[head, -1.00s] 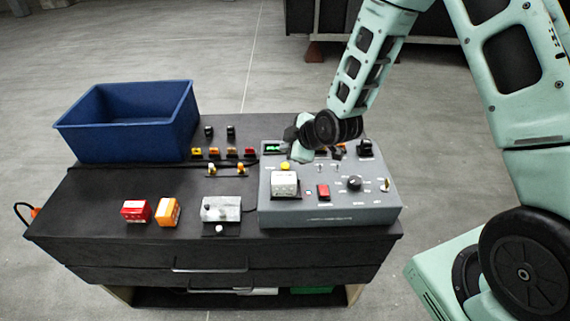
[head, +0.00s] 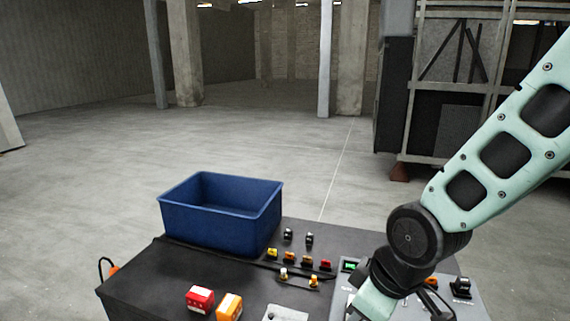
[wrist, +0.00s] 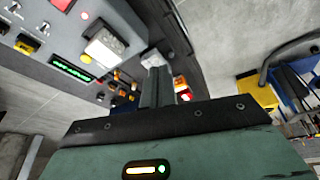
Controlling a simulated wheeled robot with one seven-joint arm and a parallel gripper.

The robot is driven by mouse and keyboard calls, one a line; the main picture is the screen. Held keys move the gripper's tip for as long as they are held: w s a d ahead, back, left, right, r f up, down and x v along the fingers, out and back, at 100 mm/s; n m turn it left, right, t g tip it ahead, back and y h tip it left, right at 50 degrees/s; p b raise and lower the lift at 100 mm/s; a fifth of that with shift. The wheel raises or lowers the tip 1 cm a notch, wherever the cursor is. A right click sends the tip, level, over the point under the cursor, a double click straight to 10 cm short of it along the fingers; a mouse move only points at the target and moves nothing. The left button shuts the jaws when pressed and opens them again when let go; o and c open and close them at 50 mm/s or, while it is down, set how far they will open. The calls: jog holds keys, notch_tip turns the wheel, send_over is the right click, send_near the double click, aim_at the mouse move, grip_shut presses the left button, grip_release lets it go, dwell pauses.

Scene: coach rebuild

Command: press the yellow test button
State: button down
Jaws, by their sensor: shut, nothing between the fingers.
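The grey test panel (wrist: 35,62) is at the upper left in the wrist view, with a green-lit display (wrist: 72,68) and a white meter block (wrist: 105,45). A small yellow-orange round spot between them looks like the yellow test button (wrist: 86,59). In the head view the panel (head: 470,300) is partly cut off at the bottom edge, and my gripper and arm hide the button. My gripper (head: 366,304) is over the panel's left part. In the wrist view my gripper (wrist: 156,72) is shut and empty, apart from the button. Contact with the panel cannot be told.
A blue bin (head: 220,210) stands at the back left of the dark bench (head: 150,285). Several small coloured switches (head: 290,257) sit between bin and panel. Red (head: 200,299) and orange (head: 229,307) blocks are at the front. Open floor lies behind.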

jog(key=s+d+r+m+g+h+b, duration=0.1)
jog(key=s+d+r+m+g+h, duration=0.1)
jog(key=s, duration=1.2)
jog(key=shift+r+g, duration=0.3)
jog(key=shift+r, duration=0.35)
